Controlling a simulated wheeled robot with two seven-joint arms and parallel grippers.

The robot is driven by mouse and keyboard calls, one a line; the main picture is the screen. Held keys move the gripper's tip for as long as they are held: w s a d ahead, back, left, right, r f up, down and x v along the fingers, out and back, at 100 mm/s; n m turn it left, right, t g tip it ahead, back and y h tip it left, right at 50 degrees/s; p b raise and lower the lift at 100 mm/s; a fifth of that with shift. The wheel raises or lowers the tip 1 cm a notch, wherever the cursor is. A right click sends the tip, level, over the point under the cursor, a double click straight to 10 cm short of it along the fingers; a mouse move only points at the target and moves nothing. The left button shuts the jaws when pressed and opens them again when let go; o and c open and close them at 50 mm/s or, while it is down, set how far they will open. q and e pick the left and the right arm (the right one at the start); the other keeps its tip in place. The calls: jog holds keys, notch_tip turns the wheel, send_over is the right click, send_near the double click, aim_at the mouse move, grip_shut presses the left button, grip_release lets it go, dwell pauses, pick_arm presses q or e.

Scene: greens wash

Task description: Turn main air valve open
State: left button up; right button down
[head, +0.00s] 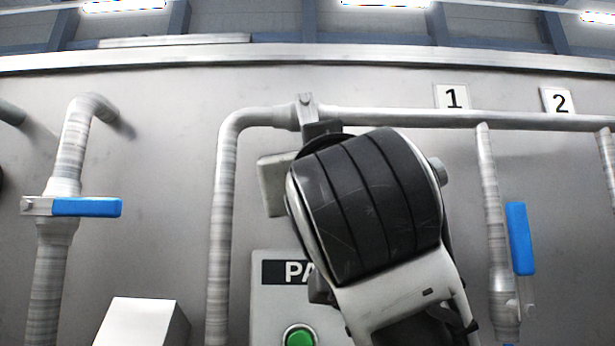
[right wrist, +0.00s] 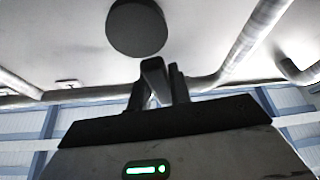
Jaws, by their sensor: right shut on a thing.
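A valve (head: 306,108) sits on the upper pipe near its left bend; I take it for the main air valve. Its handle is mostly hidden behind my right gripper (head: 322,131), whose wrist and arm fill the middle of the head view. In the right wrist view the right gripper's dark fingers (right wrist: 160,82) are close together, shut on the handle, which can hardly be told apart from them. My left gripper is not in view.
A valve with a level blue handle (head: 88,207) is on the left pipe. A blue handle (head: 520,238) stands upright beside the pipe below sign 1 (head: 453,97). Sign 2 (head: 557,100) is farther right. A panel with a green button (head: 299,337) is below, partly hidden by my arm.

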pick_arm(q)
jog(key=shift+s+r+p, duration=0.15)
jog(key=shift+p, duration=0.45)
pick_arm(e)
jog(key=d+n+y, duration=0.1)
jog(key=n, duration=0.1)
jog(key=d+r+n+y, duration=0.1)
jog(key=n, duration=0.1)
jog(key=d+n+g+y, duration=0.1)
jog(key=n, duration=0.2)
jog(key=shift+d+r, duration=0.1)
jog(key=shift+r, duration=0.15)
jog(key=shift+y, duration=0.3)
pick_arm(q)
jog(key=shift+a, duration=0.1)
pick_arm(e)
jog(key=c, duration=1.3)
grip_release()
